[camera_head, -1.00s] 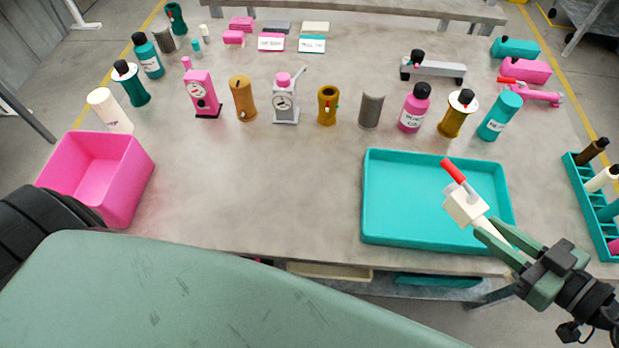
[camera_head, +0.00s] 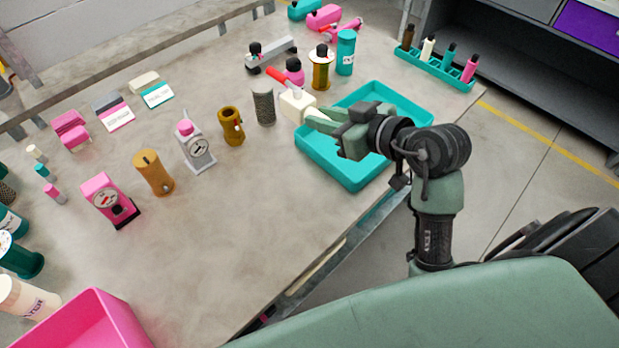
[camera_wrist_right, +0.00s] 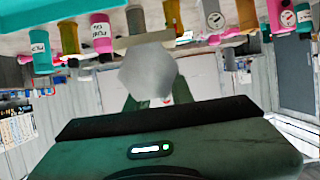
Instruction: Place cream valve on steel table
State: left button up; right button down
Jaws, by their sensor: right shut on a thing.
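The cream valve (camera_head: 299,104) with its red handle (camera_head: 283,81) is held at the tips of my right gripper (camera_head: 314,118). The gripper is shut on it. In the head view the valve shows by the left rim of the teal tray and beside the dark grey cylinder; I cannot tell its height above the table. In the right wrist view the valve (camera_wrist_right: 148,72) is a pale faceted block at the fingers. The steel table (camera_head: 250,190) is a grey top with a broad bare area in front of the row of parts. My left gripper is not in view.
The teal tray (camera_head: 345,178) is empty where visible, partly hidden by my right arm. A dark grey cylinder (camera_head: 264,106), a brown valve body (camera_head: 231,126) and a grey gauge pump (camera_head: 196,146) stand left of the valve. A pink bin (camera_head: 85,325) is at lower left.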

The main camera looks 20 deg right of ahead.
jog(key=b, duration=0.4)
send_over(321, 187)
notch_tip(321, 187, down, 15)
jog(key=shift+r, duration=0.15)
notch_tip(321, 187, down, 5)
jog(key=shift+b, duration=0.4)
jog(key=c, duration=1.5)
grip_release()
jog(key=shift+f, duration=0.2)
